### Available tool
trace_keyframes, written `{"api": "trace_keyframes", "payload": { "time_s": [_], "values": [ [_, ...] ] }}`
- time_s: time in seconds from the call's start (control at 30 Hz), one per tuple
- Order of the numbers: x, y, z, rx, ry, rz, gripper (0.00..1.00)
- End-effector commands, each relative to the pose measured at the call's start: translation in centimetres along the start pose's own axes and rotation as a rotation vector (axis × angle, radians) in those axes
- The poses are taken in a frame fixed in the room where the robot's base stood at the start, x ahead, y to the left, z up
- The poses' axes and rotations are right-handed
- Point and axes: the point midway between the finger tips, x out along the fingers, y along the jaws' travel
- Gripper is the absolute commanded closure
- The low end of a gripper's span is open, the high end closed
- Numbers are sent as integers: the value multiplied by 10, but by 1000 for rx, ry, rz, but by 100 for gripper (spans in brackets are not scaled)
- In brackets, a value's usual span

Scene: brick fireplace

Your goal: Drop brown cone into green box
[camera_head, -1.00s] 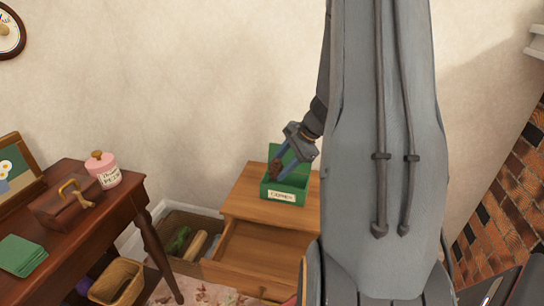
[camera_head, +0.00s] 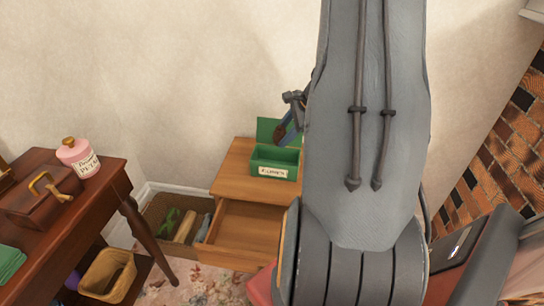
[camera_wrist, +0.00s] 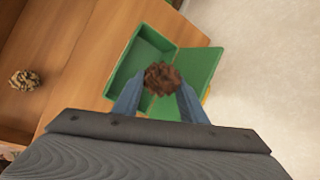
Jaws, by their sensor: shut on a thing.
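The brown cone (camera_wrist: 162,79) is held between the blue fingers of my gripper (camera_wrist: 160,100) in the wrist view. In the head view my gripper (camera_head: 289,128) is partly hidden by my arm, and the cone (camera_head: 279,130) shows as a dark brown shape. The green box (camera_head: 262,158) stands with its lid open on the wooden cabinet and has a white label on its front. In the wrist view the green box (camera_wrist: 126,78) lies below the cone, which overlaps the line between its tray and lid.
The wooden cabinet (camera_head: 228,181) has an open drawer (camera_head: 240,232). Another cone (camera_wrist: 24,79) lies in the drawer in the wrist view. A woven basket (camera_head: 155,212) sits on the floor. A dark table (camera_head: 95,200) at left holds a pink jar (camera_head: 77,156) and a brown case (camera_head: 38,200).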

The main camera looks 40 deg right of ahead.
Motion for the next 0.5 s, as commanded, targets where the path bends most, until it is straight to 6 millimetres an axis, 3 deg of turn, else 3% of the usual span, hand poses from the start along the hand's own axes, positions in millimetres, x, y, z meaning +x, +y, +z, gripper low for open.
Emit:
{"api": "trace_keyframes", "payload": {
  "time_s": [0.37, 0.4, 0.5],
  "values": [
    [6, 2, -3, -1, 0, 0, 83],
    [6, 2, -3, -1, 0, 0, 55],
    [6, 2, -3, -1, 0, 0, 40]
  ]
}}
